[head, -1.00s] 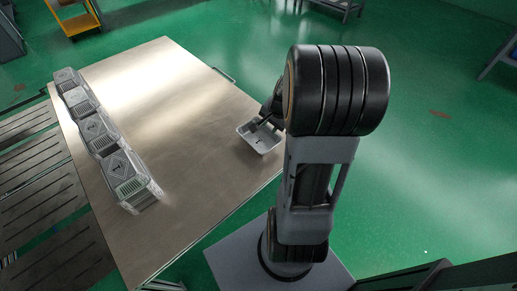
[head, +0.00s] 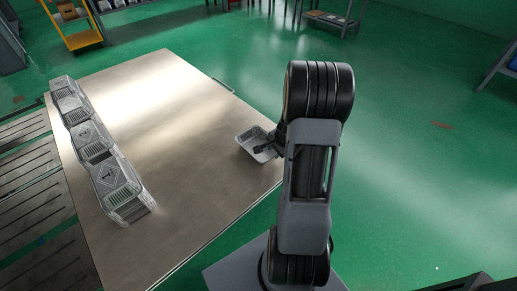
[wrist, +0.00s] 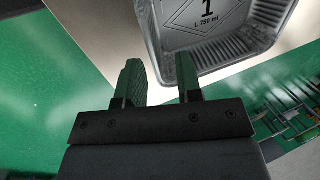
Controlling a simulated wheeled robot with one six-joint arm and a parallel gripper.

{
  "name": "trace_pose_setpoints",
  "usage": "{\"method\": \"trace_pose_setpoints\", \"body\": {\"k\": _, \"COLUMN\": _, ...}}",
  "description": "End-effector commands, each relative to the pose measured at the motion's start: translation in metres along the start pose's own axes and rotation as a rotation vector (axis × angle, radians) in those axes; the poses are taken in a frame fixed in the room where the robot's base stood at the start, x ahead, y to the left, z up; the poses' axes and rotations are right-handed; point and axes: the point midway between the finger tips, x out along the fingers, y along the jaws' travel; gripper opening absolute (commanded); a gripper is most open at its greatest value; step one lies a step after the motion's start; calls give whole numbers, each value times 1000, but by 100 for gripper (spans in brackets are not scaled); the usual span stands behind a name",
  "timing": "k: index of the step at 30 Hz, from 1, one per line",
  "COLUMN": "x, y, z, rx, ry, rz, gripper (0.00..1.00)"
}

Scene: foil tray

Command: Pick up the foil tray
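The foil tray (head: 243,141) is a small silver, open-topped tray near the right edge of the metal table in the head view. In the wrist view the tray (wrist: 237,58) fills the upper right, with a "1" and "L 750 ml" marked on its floor. My gripper (wrist: 158,72) is open, with a clear gap between its two dark fingers. The right finger overlaps the tray's near left corner in the picture, and the left finger is outside it. I cannot tell whether either touches. In the head view my arm partly hides the gripper at the tray's right side.
The metal table (head: 185,175) is bare between the tray and a row of several similar foil trays (head: 96,150) along its left side. Dark slatted panels (head: 35,205) adjoin the left edge. Green floor (head: 420,190) is open to the right; a yellow cart (head: 80,38) stands far back.

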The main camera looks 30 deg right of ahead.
Motion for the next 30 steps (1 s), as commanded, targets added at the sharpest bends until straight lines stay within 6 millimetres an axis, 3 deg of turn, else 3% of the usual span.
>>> {"method": "trace_pose_setpoints", "body": {"k": 11, "x": 48, "y": 4, "z": 4, "rx": 0, "ry": -3, "rz": 2, "gripper": 33}}
{"method": "trace_pose_setpoints", "body": {"k": 30, "x": 50, "y": 4, "z": 3, "rx": -1, "ry": -1, "rz": 1, "gripper": 33}}
